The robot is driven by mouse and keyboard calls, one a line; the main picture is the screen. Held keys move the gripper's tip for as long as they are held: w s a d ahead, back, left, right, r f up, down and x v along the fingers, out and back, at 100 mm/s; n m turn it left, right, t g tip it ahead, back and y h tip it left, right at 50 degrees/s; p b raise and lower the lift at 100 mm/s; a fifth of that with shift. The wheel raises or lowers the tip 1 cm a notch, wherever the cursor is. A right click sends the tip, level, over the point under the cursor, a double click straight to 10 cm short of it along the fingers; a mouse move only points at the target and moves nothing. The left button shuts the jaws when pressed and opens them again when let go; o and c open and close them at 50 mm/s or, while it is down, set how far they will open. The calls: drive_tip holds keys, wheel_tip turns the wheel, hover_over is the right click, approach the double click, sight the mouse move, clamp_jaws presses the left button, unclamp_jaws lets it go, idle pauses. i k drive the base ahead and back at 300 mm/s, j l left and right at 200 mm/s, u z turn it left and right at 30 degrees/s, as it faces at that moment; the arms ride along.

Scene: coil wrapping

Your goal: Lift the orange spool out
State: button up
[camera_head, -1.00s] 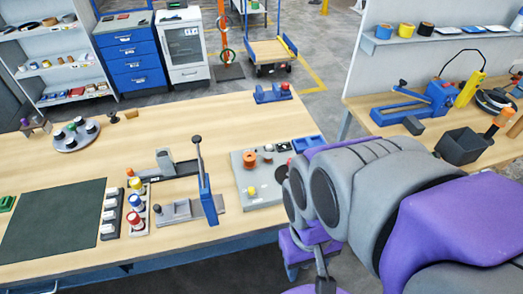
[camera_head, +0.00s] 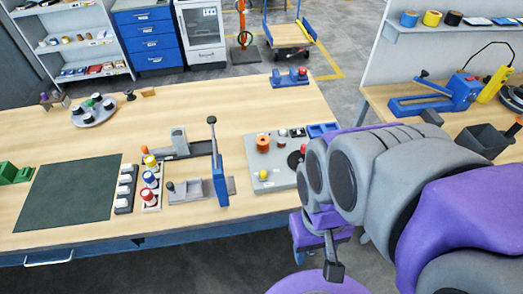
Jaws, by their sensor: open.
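The orange spool (camera_head: 263,143) stands upright on a grey plate (camera_head: 262,181) on the wooden table. A small yellow knob, small dark and light parts and a dark disc are also on this plate. My gripper (camera_head: 333,262) hangs low in front of the table's front edge, below and to the right of the plate. It is apart from the spool, and nothing shows in it. It is open, though its jaws are partly hidden and small in view. My arm covers part of the plate's right side.
A blue lever fixture (camera_head: 219,178) stands left of the plate. A rack with yellow, red and blue spools (camera_head: 149,181) is further left, beside a dark mat (camera_head: 70,195). A blue fixture (camera_head: 290,79) sits at the back edge. The table's middle back is clear.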

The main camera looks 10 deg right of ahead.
sight(263, 146)
drive_tip(key=i+l+u, duration=0.1)
drive_tip(key=l+u, duration=0.5)
drive_tip(key=u, duration=0.15)
drive_tip(key=l+u, duration=0.4)
